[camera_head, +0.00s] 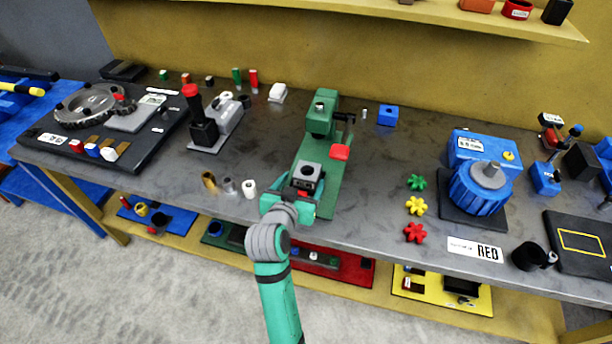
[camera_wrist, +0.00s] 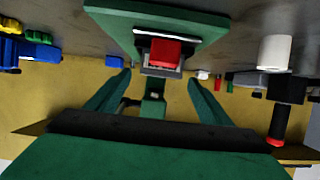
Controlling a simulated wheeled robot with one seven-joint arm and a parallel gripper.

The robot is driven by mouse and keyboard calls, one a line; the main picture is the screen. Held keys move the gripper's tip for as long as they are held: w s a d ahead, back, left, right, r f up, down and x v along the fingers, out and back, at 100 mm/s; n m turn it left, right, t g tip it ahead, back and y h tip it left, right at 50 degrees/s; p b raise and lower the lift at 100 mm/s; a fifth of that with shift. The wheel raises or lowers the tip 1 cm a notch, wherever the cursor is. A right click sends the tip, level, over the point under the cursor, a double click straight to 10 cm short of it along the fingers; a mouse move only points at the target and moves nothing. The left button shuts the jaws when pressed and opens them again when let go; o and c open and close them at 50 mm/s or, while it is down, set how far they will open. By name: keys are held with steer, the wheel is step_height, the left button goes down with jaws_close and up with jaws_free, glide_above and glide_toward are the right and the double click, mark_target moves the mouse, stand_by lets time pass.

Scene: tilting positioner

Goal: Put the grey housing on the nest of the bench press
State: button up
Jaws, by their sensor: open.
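The green bench press (camera_head: 322,112) stands mid-table, its base plate running toward me. The grey housing (camera_head: 308,172), a block with a dark opening on top, is at the near end of the press. In the wrist view, a grey-framed block with a red face (camera_wrist: 165,52), seemingly the housing, appears against the green base plate (camera_wrist: 120,20). My gripper (camera_head: 303,182) is open. Its two fingers (camera_wrist: 158,78) lie either side of this block, with gaps visible. The nest is hidden, so I cannot tell how the housing sits on it.
Small cylinders (camera_head: 228,185) stand close on the left. Coloured star knobs (camera_head: 416,206) and a blue motor (camera_head: 480,188) are on the right. A black-based hand press (camera_head: 203,130) is at left.

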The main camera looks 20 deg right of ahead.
steer(key=v, duration=0.5)
steer(key=shift+s, duration=0.15)
stand_by(0.4)
